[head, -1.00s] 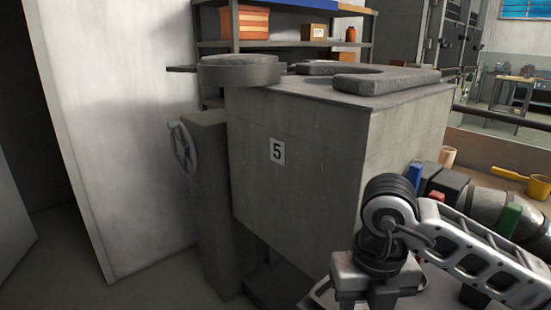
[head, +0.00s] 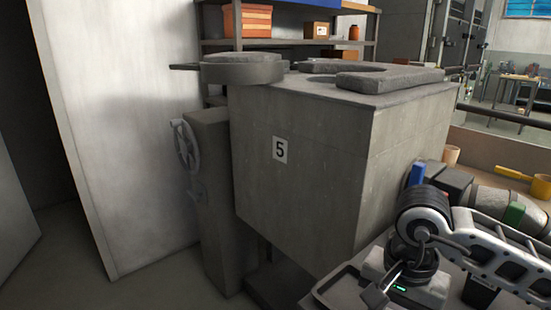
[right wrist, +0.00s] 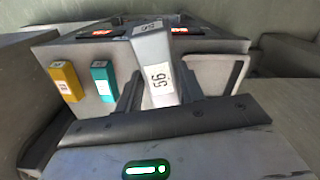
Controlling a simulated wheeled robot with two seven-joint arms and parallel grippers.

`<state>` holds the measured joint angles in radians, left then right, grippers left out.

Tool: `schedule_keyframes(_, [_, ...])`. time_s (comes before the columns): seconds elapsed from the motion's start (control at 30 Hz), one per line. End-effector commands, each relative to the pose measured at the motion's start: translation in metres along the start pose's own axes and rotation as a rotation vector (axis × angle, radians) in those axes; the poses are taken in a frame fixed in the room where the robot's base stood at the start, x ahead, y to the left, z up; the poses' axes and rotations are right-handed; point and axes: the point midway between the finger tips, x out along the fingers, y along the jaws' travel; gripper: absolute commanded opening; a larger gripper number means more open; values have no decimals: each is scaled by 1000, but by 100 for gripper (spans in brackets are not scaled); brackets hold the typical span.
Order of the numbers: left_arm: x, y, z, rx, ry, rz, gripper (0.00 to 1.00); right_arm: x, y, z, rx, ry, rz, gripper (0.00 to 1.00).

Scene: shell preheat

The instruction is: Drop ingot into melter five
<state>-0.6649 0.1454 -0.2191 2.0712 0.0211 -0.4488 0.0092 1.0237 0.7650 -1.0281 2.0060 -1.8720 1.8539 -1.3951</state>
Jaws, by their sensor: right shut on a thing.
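Melter five (head: 320,170) is a large grey block with a "5" label, in the middle of the head view. A round grey lid (head: 243,70) is at its top left, and a U-shaped grey slab lies on top. My right gripper (head: 375,296) is low at the right front of the melter, clear of its top. In the right wrist view, the right gripper (right wrist: 160,92) is shut on a silver ingot (right wrist: 152,55) with a white number label. The head view does not clearly show the ingot. My left gripper is not in view.
In the right wrist view, a yellow block (right wrist: 65,82) and a teal block (right wrist: 102,82) sit at a dark grey holder (right wrist: 215,72). A pale tray (head: 330,290) lies beside my gripper. A handwheel (head: 184,146) stands left of the melter, with shelves behind.

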Motion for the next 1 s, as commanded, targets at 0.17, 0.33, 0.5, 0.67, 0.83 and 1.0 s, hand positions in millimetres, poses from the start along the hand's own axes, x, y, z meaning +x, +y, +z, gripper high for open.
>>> schedule_keyframes(0.17, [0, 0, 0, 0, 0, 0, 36, 2, 6, -4, -361, 1, -1, 3])
schedule_keyframes(0.33, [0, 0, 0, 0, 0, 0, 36, 3, 8, -5, -575, 1, -1, 3])
schedule_keyframes(0.5, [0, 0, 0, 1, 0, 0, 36, 3, 9, -6, -653, 2, -2, 3])
schedule_keyframes(0.67, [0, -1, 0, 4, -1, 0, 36, 3, 9, -6, -658, 2, -2, 3])
schedule_keyframes(0.83, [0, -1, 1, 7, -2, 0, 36, 3, 3, -2, -660, 0, -6, 3])
schedule_keyframes(1.0, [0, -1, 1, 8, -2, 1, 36, 3, -42, 28, -667, -8, -19, 3])
